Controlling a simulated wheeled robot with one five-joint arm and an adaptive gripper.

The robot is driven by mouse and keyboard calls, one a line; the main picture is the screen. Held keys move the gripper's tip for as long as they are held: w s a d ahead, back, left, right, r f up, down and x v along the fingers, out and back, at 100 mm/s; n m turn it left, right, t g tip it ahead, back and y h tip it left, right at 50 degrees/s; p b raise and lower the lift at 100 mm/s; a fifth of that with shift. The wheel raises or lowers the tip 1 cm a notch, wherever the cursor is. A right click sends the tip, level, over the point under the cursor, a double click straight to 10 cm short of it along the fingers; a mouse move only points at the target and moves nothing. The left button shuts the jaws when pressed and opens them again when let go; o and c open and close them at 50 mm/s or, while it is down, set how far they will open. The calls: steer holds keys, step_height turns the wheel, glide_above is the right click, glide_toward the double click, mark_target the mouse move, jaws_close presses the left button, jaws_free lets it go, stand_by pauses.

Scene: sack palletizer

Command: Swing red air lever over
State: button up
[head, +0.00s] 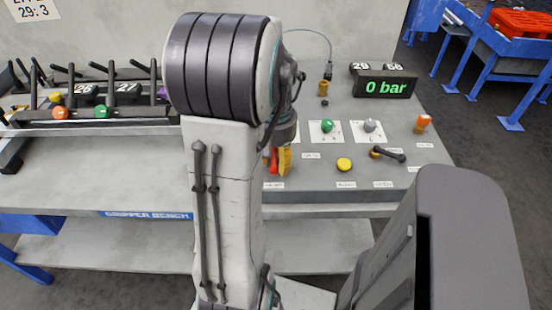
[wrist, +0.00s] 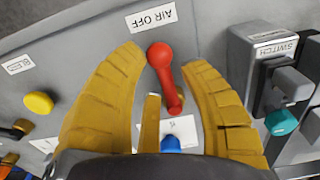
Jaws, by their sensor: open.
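The red air lever (wrist: 164,62) lies between the two yellow fingers of my gripper (wrist: 165,60) in the wrist view. Its round knob points toward a label reading AIR OFF (wrist: 152,17). The fingers stand apart on either side of the lever, with a gap to each. In the head view a bit of the red lever (head: 274,160) shows beside a yellow finger of my gripper (head: 284,160); my arm hides the rest. The display (head: 386,88) reads 0 bar.
In the wrist view a switch box (wrist: 268,70) stands close on the right, a yellow button (wrist: 38,103) on the left, and a blue part (wrist: 171,143) below the lever. The panel also carries a green knob (head: 327,126) and a dark-handled lever (head: 388,154). A tool rack (head: 95,115) stands left.

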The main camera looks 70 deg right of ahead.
steer(key=shift+s, duration=0.1)
jaws_close()
